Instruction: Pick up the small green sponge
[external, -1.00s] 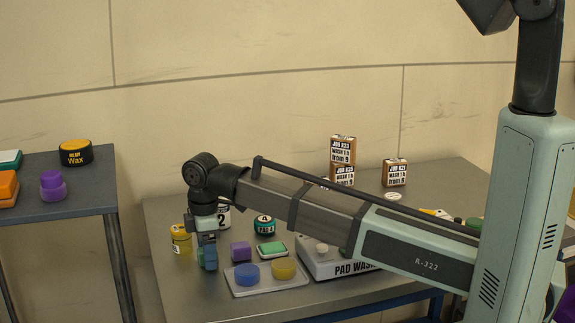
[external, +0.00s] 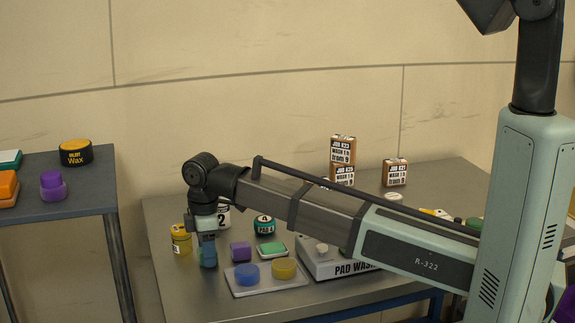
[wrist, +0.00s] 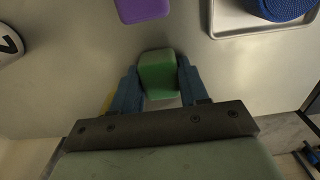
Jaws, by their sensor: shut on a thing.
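The small green sponge (wrist: 158,74) sits between the two blue fingers of my gripper (wrist: 158,88) in the wrist view, with a finger against each side. My gripper (external: 208,256) points down at the front left of the table in the external view. There the fingers mostly hide the sponge. I cannot tell whether the sponge touches the table or is just above it.
A purple block (external: 241,251) stands just right of my gripper. A tray (external: 262,289) with a blue pad (external: 246,274) and a yellow pad (external: 283,268) lies to the front right. A yellow jar (external: 180,240) stands close on the left. A green-topped block (external: 271,250) and a pad washer (external: 330,262) are further right.

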